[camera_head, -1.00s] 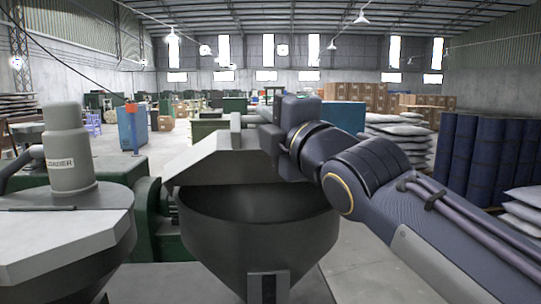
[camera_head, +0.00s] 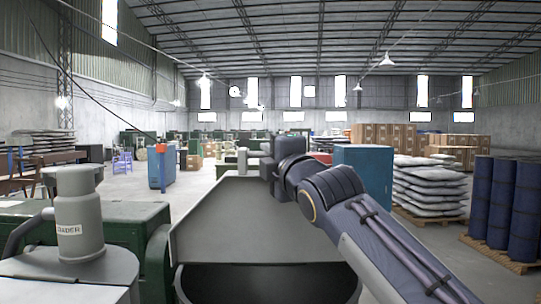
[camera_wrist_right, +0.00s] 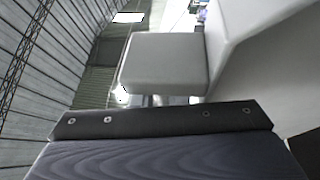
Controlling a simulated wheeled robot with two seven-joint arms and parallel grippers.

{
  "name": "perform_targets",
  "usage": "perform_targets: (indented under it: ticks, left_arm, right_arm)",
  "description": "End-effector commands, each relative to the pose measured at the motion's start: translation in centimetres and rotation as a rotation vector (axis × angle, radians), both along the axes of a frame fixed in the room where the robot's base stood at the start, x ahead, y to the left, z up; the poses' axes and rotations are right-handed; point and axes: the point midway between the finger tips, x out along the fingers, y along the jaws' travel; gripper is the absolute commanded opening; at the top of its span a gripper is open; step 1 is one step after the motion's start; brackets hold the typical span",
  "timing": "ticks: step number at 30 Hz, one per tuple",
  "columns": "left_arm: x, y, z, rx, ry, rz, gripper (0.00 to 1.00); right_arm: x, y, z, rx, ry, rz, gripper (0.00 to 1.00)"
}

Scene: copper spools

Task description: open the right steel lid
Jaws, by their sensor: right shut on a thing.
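The right steel lid (camera_head: 225,220) is a wide grey plate. In the head view it stands tilted up steeply behind the round dark hopper (camera_head: 265,285), whose mouth shows open below it. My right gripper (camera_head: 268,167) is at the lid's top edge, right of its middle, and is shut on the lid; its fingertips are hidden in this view. In the right wrist view the lid's pale surface (camera_wrist_right: 265,75) fills the right side. A light grey block (camera_wrist_right: 165,62) on it lies just beyond the dark gripper body. My left gripper is not in view.
At the left a second round-topped machine (camera_head: 70,275) carries a grey loader cylinder (camera_head: 78,215). Green machinery (camera_head: 125,228) stands behind it. A blue cabinet (camera_head: 365,175), stacked sacks (camera_head: 430,185) and blue drums (camera_head: 500,205) stand further back on the right.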

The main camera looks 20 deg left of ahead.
Motion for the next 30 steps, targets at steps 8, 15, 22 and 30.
perform_targets:
  ticks: [8, 15, 22, 30]
  left_arm:
    - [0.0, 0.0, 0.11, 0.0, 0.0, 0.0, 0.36]
    - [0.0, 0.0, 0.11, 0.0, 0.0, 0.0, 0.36]
    - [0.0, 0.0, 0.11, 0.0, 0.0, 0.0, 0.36]
    - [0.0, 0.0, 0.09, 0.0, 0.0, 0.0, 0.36]
  right_arm:
    - [0.87, 0.21, 0.11, 0.001, -0.002, -0.001, 0.0]
    - [0.85, 0.24, 0.08, 0.0, -0.001, 0.0, 0.0]
    - [0.83, 0.26, 0.08, 0.0, -0.001, 0.0, 0.29]
    - [0.8, 0.27, 0.06, 0.0, -0.001, 0.001, 0.34]
